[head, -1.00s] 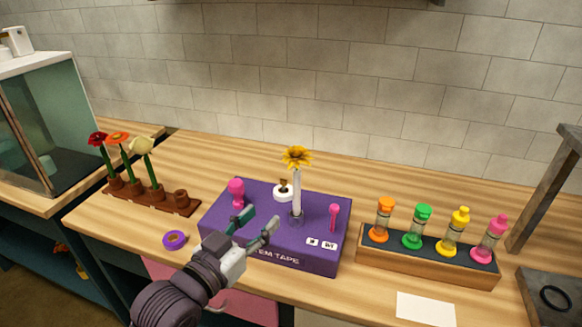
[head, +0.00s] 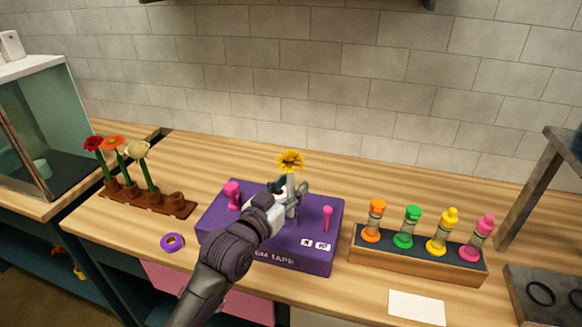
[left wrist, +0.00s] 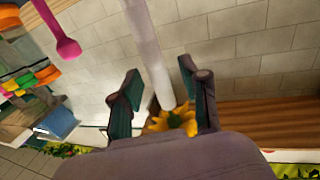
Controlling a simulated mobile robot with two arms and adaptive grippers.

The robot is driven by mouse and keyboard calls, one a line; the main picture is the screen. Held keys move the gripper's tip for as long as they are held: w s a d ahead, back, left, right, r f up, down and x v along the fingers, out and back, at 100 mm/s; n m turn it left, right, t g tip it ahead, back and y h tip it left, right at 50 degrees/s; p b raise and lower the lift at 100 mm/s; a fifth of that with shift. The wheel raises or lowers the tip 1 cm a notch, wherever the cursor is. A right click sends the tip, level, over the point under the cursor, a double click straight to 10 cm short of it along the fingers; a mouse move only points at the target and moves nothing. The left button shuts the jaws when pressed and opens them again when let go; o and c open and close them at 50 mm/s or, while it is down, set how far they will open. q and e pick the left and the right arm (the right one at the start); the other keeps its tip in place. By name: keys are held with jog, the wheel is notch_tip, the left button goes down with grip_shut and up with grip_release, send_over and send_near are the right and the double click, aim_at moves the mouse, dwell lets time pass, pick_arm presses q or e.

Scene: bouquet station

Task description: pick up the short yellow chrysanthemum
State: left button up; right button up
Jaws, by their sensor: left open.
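The short yellow chrysanthemum (head: 290,161) stands upright at the purple stem tape machine (head: 313,262), its head above the machine's top. It also shows in the left wrist view (left wrist: 174,119), with its pale wrapped stem (left wrist: 149,45) running between my fingers. My left gripper (head: 288,186) is at the stem, just below the flower head in the head view. Its two fingers (left wrist: 160,93) are open, one on either side of the stem, with gaps showing. The gripper partly hides the stem and machine in the head view. My right gripper is not in view.
A brown rack (head: 150,203) with several flowers stands at left, near a purple tape roll (head: 172,242). Pink knobs (head: 232,195) stand up from the machine. A wooden rack (head: 415,266) of coloured vials and a white card (head: 417,307) are at right.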

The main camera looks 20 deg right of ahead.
pick_arm(q)
jog(key=shift+w+d, duration=0.25)
jog(key=shift+c, duration=0.2)
grip_shut()
jog(key=shift+r, duration=0.15)
